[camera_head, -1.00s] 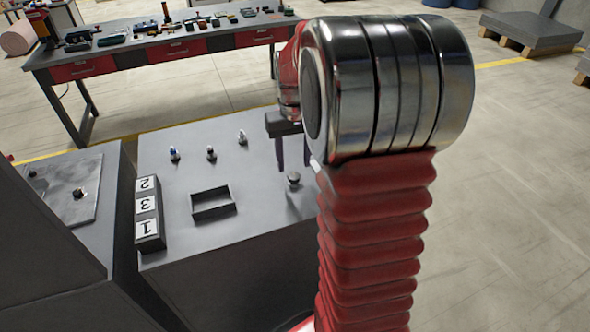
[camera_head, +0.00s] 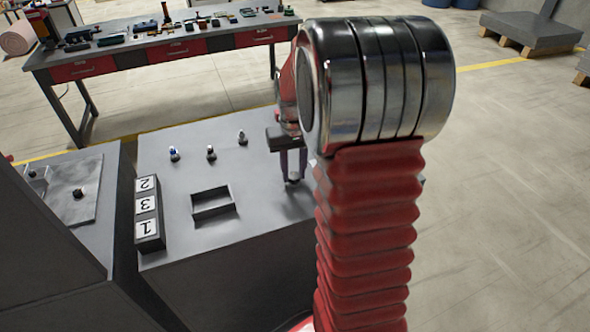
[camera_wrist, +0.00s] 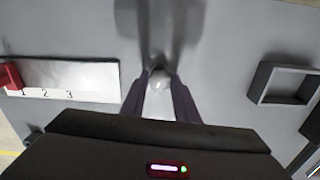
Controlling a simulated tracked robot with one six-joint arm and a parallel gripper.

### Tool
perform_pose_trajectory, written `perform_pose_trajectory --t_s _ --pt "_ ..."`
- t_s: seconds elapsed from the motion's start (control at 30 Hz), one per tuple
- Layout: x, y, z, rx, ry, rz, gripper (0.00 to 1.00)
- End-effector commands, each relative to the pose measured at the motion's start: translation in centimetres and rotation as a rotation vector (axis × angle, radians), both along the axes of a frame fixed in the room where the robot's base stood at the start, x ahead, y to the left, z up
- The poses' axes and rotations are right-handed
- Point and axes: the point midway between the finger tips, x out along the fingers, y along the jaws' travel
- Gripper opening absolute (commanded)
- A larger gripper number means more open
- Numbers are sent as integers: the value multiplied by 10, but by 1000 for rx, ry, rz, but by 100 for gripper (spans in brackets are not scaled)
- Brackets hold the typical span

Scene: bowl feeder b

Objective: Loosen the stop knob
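The stop knob (camera_wrist: 160,80) is a small, pale, rounded metal knob on the grey panel. In the wrist view it sits between the tips of my two dark fingers. My gripper (camera_wrist: 160,88) points down at the panel, with one finger on each side of the knob, and looks shut on it. In the head view my gripper (camera_head: 293,172) stands over the right part of the panel, left of my red arm, and the knob (camera_head: 293,179) shows only partly between the fingertips. The contact itself is too small to see clearly.
The panel (camera_head: 240,240) also carries a shallow open box (camera_head: 212,203), several small toggles (camera_head: 211,153) at the back and a numbered block (camera_head: 147,215) at the left. The wrist view shows a white 1-2-3 scale (camera_wrist: 75,75) with a red pointer (camera_wrist: 10,77).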

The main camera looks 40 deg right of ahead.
Motion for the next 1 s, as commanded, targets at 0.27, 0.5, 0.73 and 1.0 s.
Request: perform_pose_trajectory --t_s 0.27,0.5,0.73,1.0 --pt "0 0 0 0 0 0 6" --pt "0 0 0 -1 0 -46 6" --pt "0 -1 0 -1 0 -135 6" --pt "0 -1 0 -1 0 -141 6"
